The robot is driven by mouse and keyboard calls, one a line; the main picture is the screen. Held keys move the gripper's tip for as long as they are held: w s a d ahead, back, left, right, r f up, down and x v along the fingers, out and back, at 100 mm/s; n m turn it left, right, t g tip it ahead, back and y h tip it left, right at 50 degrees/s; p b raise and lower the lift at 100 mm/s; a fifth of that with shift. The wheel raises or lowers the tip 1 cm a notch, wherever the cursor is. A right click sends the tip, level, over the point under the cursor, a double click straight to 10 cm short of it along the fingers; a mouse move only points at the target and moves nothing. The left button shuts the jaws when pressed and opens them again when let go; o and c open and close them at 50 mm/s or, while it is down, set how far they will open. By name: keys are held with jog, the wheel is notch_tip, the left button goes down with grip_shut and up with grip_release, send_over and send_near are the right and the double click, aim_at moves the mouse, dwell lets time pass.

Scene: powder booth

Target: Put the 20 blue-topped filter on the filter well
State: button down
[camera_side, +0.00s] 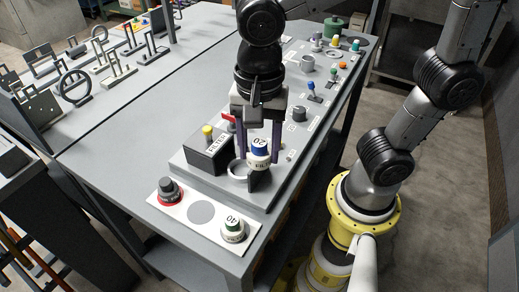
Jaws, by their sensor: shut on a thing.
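The blue-topped filter (259,160) is white with "20" on its blue top, and it stands upright between the two fingers of my gripper (259,150). My gripper points down and is shut on it. The filter well appears to be the pale ring (236,168) beside the black box labelled FILTER (210,155). The filter is just right of this ring in the picture. A dark part shows below the filter. I cannot tell whether the filter touches the ring or hangs above it.
A yellow button (207,130) tops the box. Several knobs and levers stand farther back on the panel.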

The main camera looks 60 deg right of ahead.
jog(key=shift+m, duration=0.6)
jog(key=shift+w+d+f, duration=0.7)
jog(key=shift+w+f, duration=0.45)
jog(key=shift+f, duration=0.5)
jog(key=shift+w+d+f, duration=0.65)
jog(key=shift+w+f, duration=0.45)
jog(key=shift+f, duration=0.6)
jog(key=shift+w+d+f, duration=0.7)
jog(key=shift+w+f, duration=0.45)
jog(key=shift+f, duration=0.5)
jog(key=shift+f, duration=0.15)
